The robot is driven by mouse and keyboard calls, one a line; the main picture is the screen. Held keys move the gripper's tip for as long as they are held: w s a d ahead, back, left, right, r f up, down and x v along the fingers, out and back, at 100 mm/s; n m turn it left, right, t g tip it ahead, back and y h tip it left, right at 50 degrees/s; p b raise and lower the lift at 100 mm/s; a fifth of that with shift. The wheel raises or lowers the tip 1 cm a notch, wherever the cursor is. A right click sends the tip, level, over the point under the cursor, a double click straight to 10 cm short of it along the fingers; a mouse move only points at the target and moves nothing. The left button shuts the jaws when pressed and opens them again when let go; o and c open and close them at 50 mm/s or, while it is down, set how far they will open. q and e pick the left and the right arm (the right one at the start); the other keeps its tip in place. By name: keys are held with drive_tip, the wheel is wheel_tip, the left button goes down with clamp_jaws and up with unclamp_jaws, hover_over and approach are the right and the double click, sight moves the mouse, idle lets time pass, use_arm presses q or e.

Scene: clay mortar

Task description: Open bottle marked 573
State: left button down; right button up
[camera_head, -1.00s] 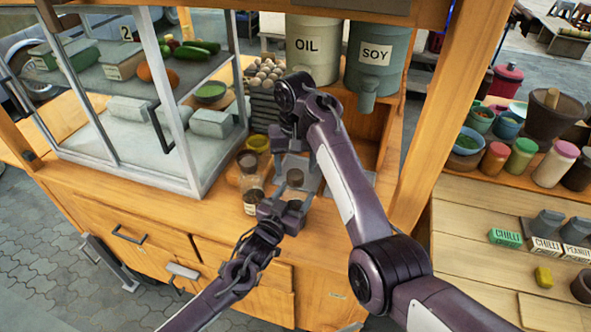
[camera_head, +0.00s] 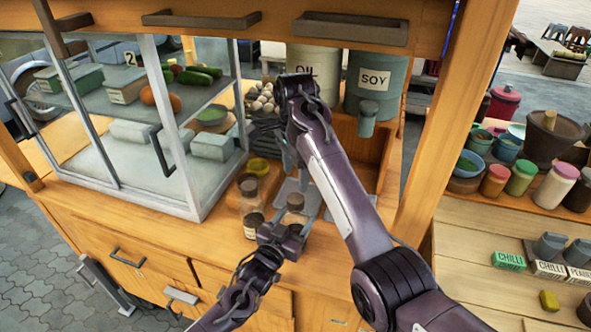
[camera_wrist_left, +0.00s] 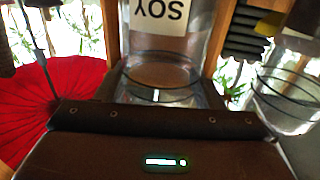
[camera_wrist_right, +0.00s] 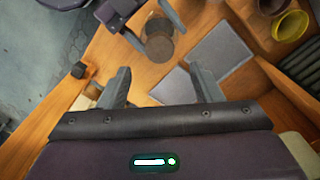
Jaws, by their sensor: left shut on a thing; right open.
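A small glass bottle with a round brown lid (camera_head: 295,202) stands upright at the counter's front. My left gripper (camera_head: 287,231) is shut on it from the near side. From above, the bottle (camera_wrist_right: 159,46) shows between the left gripper's fingers in the right wrist view. No number on it can be read. My right gripper (camera_wrist_right: 160,88) is open and empty, a little away from the bottle; in the head view its fingers are largely hidden by my arm.
Grey square plates (camera_wrist_right: 219,52) lie on the counter. The SOY container (camera_head: 376,75), the OIL container (camera_head: 312,57) and a glass display case (camera_head: 178,130) stand close by.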

sight(296, 198)
wheel_tip(296, 198, down, 8)
drive_tip(key=shift+r, duration=0.15)
drive_tip(key=shift+c, duration=0.5)
drive_tip(key=c, duration=0.9)
drive_tip(key=n, duration=0.2)
drive_tip(key=shift+n, duration=0.4)
drive_tip(key=n, duration=1.1)
drive_tip(key=shift+r, duration=0.1)
drive_tip(key=o, duration=1.1)
